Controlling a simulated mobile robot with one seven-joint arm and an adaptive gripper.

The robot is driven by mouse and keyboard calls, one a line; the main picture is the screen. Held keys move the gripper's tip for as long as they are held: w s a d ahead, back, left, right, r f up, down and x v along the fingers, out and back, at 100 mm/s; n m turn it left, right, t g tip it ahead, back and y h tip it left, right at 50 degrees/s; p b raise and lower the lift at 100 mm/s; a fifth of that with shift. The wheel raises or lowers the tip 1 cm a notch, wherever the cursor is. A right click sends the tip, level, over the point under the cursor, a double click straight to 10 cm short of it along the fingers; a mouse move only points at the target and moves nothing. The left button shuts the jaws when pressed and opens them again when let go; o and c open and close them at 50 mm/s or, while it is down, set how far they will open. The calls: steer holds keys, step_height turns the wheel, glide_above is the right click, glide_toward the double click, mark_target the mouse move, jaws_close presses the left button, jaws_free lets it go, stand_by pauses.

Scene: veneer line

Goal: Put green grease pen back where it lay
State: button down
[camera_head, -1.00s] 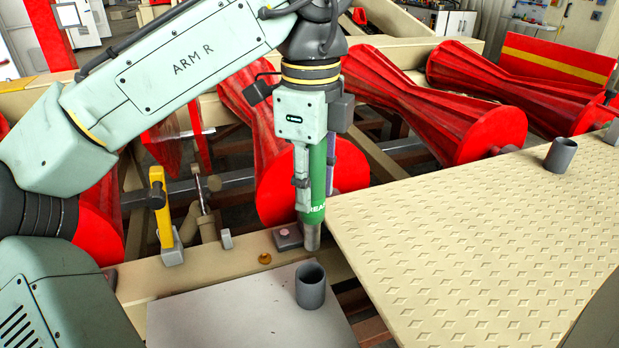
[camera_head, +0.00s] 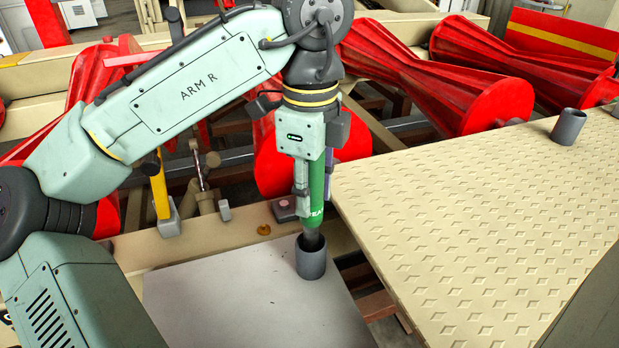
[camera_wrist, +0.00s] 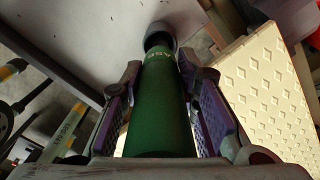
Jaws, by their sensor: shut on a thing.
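My gripper (camera_head: 313,178) points down and is shut on the green grease pen (camera_head: 316,212), which it holds upright. The pen's dark lower end is at the mouth of a grey cup (camera_head: 311,262) on the grey plate (camera_head: 230,295). The tip is hidden, apparently inside the cup. In the wrist view, the pen (camera_wrist: 158,110) runs between the purple finger pads toward the cup (camera_wrist: 159,33). Its lettering is only partly readable.
A second grey cup (camera_head: 567,127) stands empty on the cream patterned plate (camera_head: 480,220) at right. A yellow lever (camera_head: 160,192) stands left of the pen. Red rollers (camera_head: 455,85) lie behind. A small block with a pink button (camera_head: 285,208) sits on the beam beside the cup.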

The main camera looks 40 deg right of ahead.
steer(key=shift+f+b, duration=0.75)
steer(key=shift+f, duration=1.65)
steer(key=c, duration=1.2)
jaws_free()
steer(key=shift+o, duration=0.2)
step_height(320, 180, up, 12)
